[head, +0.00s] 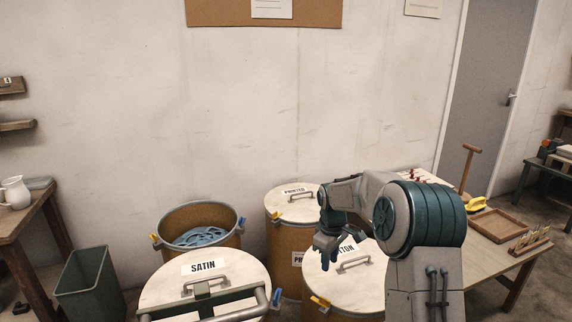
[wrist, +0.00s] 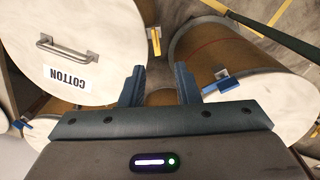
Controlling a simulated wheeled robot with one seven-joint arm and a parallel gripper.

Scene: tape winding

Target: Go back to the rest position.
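My gripper (head: 326,244) hangs at the end of my raised arm, over the left edge of the drum with the COTTON lid (head: 362,285). In the wrist view my gripper (wrist: 160,88) has its two blue fingers spread apart with nothing between them. The COTTON lid (wrist: 110,30) is at the upper left there, with its bar handle, and lies closed on its drum. The floor and drum sides show beyond the fingers.
An open drum (head: 200,230) holds blue tape coils. Closed drums carry a SATIN lid (head: 180,282) and a PRINTED lid (head: 296,204). A green bin (head: 88,283) stands at the left. A table with a wooden tray (head: 497,226) is at the right.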

